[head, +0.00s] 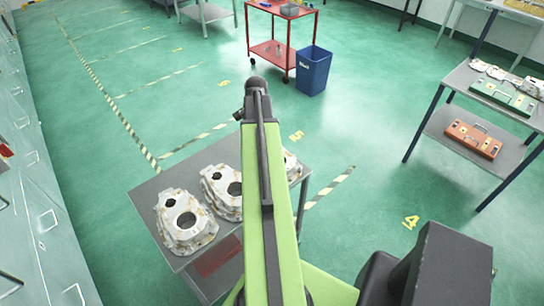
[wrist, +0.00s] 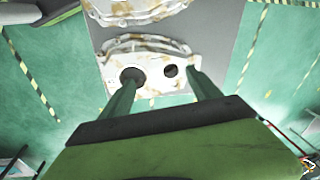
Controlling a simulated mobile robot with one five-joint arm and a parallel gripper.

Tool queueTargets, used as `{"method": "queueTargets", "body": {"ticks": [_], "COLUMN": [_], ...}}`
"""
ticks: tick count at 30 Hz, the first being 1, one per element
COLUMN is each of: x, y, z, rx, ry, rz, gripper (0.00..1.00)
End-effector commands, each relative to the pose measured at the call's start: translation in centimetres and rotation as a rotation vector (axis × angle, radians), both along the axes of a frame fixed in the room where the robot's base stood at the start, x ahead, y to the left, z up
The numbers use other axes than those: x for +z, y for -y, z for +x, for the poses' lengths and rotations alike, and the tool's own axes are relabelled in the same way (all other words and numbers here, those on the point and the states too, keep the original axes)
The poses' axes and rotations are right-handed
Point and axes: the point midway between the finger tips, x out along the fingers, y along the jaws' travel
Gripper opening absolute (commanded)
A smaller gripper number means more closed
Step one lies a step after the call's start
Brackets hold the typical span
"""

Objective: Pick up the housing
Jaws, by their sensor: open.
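Pale, brown-stained metal housings stand on the grey table (head: 152,190) in the head view. One housing (head: 186,236) is at the front left, a second housing (head: 212,181) is beside it, and a third housing (head: 291,164) is mostly hidden behind my arm. In the wrist view, my gripper (wrist: 162,73) is open over a housing (wrist: 152,76) with two dark round holes. The left finger overlaps the larger hole; the right finger is at the housing's right end. I cannot tell whether they touch it. My gripper is hidden in the head view.
Another housing (wrist: 130,10) lies just beyond in the wrist view. A red cart (head: 268,50) and a blue bin (head: 313,71) stand behind. A shelf table (head: 440,122) with green and orange cases is at the right. Green floor between them is clear.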

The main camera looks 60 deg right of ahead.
Motion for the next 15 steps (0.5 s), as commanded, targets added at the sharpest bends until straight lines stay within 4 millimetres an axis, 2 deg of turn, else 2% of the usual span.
{"method": "queueTargets", "body": {"ticks": [1, 3, 5, 11, 15], "x": [0.7, 0.8, 0.8, 0.0, -2.2], "y": [1.9, 3.3, 3.8, 4.0, 4.2], "z": [-1.7, -3.1, -3.7, -3.9, -3.6], "rx": [-0.062, -0.118, -0.141, -0.147, -0.146], "ry": [0.007, 0.014, 0.017, 0.018, 0.017], "rz": [-0.001, -0.003, -0.003, -0.003, -0.003], "gripper": [0.72, 0.72, 0.72, 0.72, 0.72]}}
